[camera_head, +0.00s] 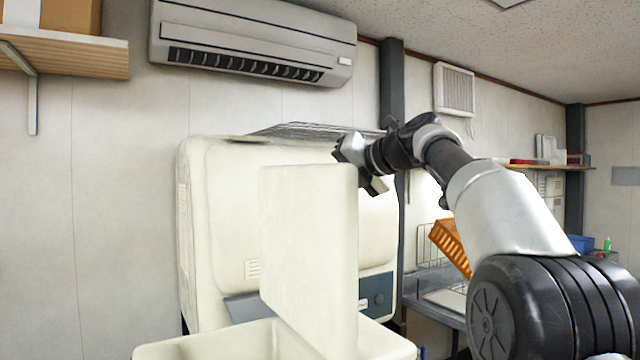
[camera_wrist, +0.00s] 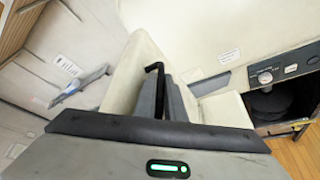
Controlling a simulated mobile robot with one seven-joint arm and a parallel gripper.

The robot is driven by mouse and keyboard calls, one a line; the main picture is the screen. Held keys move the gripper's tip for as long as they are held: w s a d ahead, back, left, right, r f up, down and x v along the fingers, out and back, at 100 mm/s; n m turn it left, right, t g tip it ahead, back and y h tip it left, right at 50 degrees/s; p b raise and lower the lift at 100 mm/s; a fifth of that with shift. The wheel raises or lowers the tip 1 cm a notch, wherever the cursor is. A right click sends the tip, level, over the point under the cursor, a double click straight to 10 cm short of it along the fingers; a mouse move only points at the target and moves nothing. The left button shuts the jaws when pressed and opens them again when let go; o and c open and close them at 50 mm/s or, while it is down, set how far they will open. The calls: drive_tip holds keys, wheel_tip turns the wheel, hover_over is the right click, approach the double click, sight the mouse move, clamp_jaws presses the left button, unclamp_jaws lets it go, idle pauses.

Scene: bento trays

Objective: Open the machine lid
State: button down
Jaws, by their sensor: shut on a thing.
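The machine (camera_head: 300,180) is a large cream cabinet against the wall. Its lid (camera_head: 308,250) is a flat cream panel standing nearly upright over the open front bin (camera_head: 190,345). My gripper (camera_head: 362,168) is at the lid's upper right edge, shut on it; the lid hides part of the contact. In the wrist view, the dark fingers (camera_wrist: 160,92) are against a cream panel that appears to be the lid (camera_wrist: 128,78).
A blue-grey control panel (camera_head: 377,295) is at the machine's lower right; its knob shows in the wrist view (camera_wrist: 265,77). An air conditioner (camera_head: 255,40) hangs above.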

drive_tip(key=shift+w+d+f, duration=0.1)
drive_tip(key=shift+w+d, duration=0.3)
drive_tip(key=shift+d, duration=0.1)
drive_tip(key=c, duration=2.1)
unclamp_jaws()
drive_tip(key=shift+d, duration=0.1)
drive_tip(key=v, duration=1.7)
drive_tip(key=shift+d, duration=0.2)
drive_tip(key=shift+f+b, duration=0.1)
drive_tip(key=shift+b, duration=0.2)
